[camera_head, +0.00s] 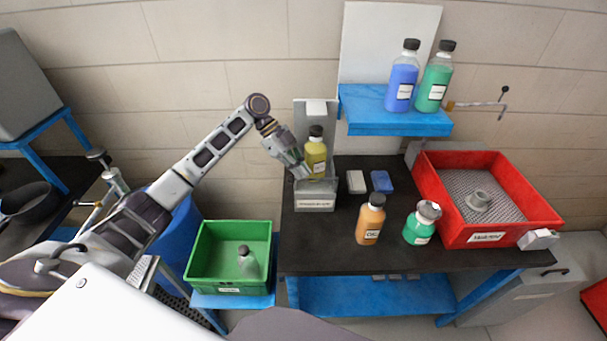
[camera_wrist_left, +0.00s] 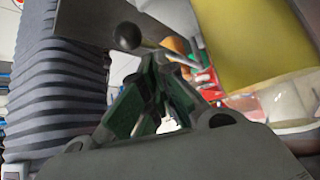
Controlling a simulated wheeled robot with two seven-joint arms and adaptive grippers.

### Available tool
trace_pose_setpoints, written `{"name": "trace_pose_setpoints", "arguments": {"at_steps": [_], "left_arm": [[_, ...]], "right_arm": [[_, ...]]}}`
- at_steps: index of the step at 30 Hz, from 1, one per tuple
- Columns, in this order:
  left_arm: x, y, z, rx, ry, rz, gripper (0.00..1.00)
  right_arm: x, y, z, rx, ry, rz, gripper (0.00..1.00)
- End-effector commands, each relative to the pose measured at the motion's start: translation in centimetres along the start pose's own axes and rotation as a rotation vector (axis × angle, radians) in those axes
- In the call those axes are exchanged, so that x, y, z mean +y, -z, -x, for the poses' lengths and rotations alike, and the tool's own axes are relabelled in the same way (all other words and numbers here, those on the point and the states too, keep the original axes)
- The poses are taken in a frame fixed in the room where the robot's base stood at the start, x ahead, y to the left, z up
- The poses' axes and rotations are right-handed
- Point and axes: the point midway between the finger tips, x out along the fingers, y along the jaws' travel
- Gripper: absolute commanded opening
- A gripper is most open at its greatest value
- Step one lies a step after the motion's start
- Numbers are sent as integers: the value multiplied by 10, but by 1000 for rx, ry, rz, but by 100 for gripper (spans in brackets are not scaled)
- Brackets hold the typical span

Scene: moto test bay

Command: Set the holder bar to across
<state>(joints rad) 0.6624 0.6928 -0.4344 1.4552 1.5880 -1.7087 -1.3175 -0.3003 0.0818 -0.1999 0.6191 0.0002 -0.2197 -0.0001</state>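The grey holder (camera_head: 315,199) stands at the left end of the black bench, with a yellow bottle (camera_head: 316,158) upright in it. My left gripper (camera_head: 302,168) is just left of the bottle at the holder. In the left wrist view its green-padded fingers (camera_wrist_left: 151,68) converge at the tips and look shut. A dark ball knob (camera_wrist_left: 127,36) on a thin rod, seemingly the holder bar, shows just beyond the fingertips. I cannot tell whether they touch it. The bar's angle is unclear, and it is hidden in the head view. My right gripper is not in view.
An orange bottle (camera_head: 370,219) and a green bottle (camera_head: 421,224) stand on the bench front. A red tray (camera_head: 455,232) is at right. Blue and green bottles stand on the blue shelf (camera_head: 395,118). A green crate (camera_head: 206,275) holding a bottle is at lower left.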

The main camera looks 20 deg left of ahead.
Motion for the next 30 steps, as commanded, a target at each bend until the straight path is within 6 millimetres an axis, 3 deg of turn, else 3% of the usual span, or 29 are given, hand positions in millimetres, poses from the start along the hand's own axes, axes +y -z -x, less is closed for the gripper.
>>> {"name": "trace_pose_setpoints", "arguments": {"at_steps": [18, 30], "left_arm": [[3, 4, 83, 3, -9, -5, 0], [4, 5, 102, 4, -13, -6, 0]], "right_arm": [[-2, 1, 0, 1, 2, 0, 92], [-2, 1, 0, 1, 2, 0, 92]]}}
